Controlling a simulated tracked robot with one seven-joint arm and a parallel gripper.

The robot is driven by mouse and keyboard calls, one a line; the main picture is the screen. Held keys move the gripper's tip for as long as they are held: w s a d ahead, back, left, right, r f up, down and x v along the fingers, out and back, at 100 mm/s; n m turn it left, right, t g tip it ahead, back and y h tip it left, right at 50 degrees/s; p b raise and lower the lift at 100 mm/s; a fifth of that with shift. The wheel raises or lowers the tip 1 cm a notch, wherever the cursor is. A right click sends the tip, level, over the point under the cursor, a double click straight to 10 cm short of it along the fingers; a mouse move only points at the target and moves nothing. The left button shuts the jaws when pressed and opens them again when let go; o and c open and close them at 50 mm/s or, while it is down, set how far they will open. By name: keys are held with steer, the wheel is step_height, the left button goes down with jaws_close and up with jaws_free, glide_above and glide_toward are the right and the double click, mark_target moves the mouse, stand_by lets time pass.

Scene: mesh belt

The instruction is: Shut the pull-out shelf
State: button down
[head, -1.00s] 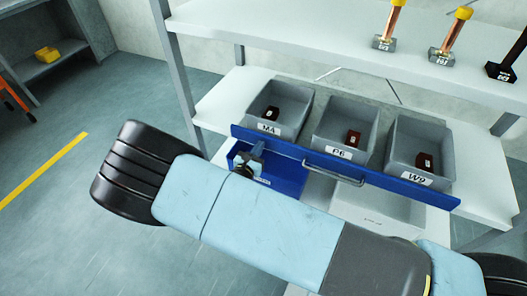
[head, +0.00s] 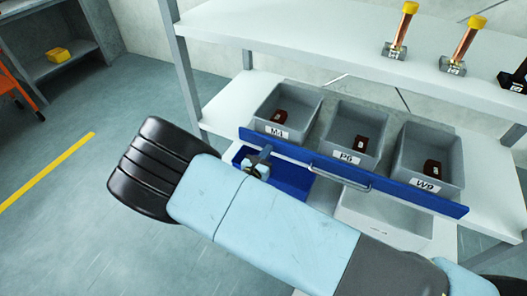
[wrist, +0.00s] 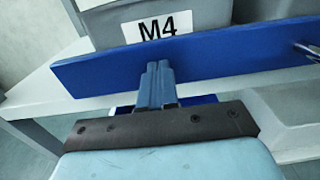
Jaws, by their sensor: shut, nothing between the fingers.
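The pull-out shelf's long blue front panel (head: 405,189) spans the rack, with a metal bar handle (head: 340,177) at its middle. Panel and handle also show in the wrist view, the panel (wrist: 235,52) across the top and the handle (wrist: 306,50) at the right edge. My gripper (head: 262,155) is shut and empty in front of the panel's left part, left of the handle. In the wrist view its blue fingers (wrist: 157,72) overlap the panel's face below the M4 label; I cannot tell whether they touch it.
Grey bins M4 (head: 287,108), P6 (head: 356,135) and W9 (head: 428,155) stand behind the panel. A blue bin (head: 291,181) and a pale bin (head: 385,215) sit below it. Yellow-topped tools (head: 402,30) stand on the upper shelf (head: 320,30).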

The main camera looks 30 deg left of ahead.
steer(key=s, duration=1.4)
steer(key=shift+d, duration=0.4)
steer(key=shift+f, duration=0.1)
